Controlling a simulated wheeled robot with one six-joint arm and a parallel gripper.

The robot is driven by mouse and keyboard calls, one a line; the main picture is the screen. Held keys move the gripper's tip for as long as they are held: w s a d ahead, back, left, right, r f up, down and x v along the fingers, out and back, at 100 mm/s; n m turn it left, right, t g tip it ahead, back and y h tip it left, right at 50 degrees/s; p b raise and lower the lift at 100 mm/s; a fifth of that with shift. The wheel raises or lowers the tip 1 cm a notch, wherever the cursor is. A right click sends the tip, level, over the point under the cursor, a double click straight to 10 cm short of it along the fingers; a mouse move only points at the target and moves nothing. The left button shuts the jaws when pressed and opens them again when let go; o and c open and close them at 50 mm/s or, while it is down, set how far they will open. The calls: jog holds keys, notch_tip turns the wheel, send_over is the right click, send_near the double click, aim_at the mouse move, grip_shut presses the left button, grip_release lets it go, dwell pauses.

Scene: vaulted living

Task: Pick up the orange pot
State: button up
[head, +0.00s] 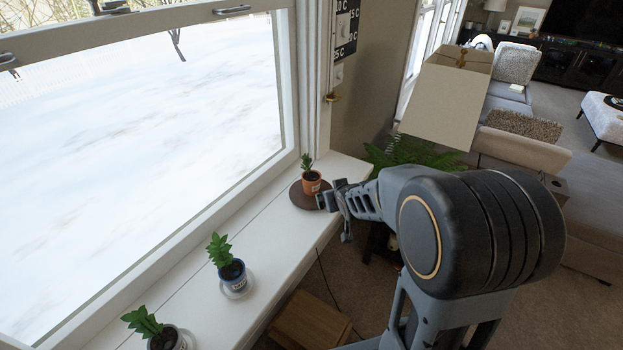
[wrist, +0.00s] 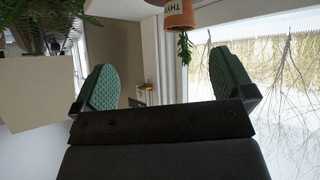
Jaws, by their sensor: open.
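The orange pot (head: 311,182) holds a small green plant and stands upright on a round brown coaster (head: 301,198) at the far end of the white windowsill. It also shows in the wrist view (wrist: 179,14), upside down at the top edge and partly cut off, with lettering on it. My gripper (head: 333,208) is just right of the pot, close to the coaster. In the wrist view its two green-padded fingers (wrist: 164,88) are wide apart with nothing between them. The pot appears beyond the fingertips. Whether a finger touches the coaster I cannot tell.
Two more potted plants stand nearer on the sill: a dark blue pot (head: 232,271) on a clear saucer and another pot (head: 168,340). The window frame (head: 292,80) borders the sill's left. A lamp shade (head: 446,98) and a fern (head: 412,152) are right of the sill's far end.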

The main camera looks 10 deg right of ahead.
jog(key=w+f+n+t+y+p, duration=0.1)
jog(key=w+f+t+y+p, duration=0.1)
jog(key=w+f+t, duration=0.3)
jog(key=y+p, duration=0.1)
jog(key=p, duration=0.1)
send_near(312, 178)
jog(key=x, duration=0.5)
jog(key=shift+w+r, duration=0.15)
jog(key=shift+f+p+x, duration=0.15)
jog(key=shift+p+x, duration=0.35)
jog(key=shift+x, duration=0.75)
jog(key=shift+f+p+x, duration=0.1)
jog(key=shift+p+x, duration=0.35)
jog(key=shift+x, duration=0.8)
jog(key=shift+a, duration=0.1)
jog(key=shift+c, duration=0.5)
jog(key=c, duration=0.9)
jog(key=shift+c, duration=0.5)
jog(key=shift+r, duration=0.2)
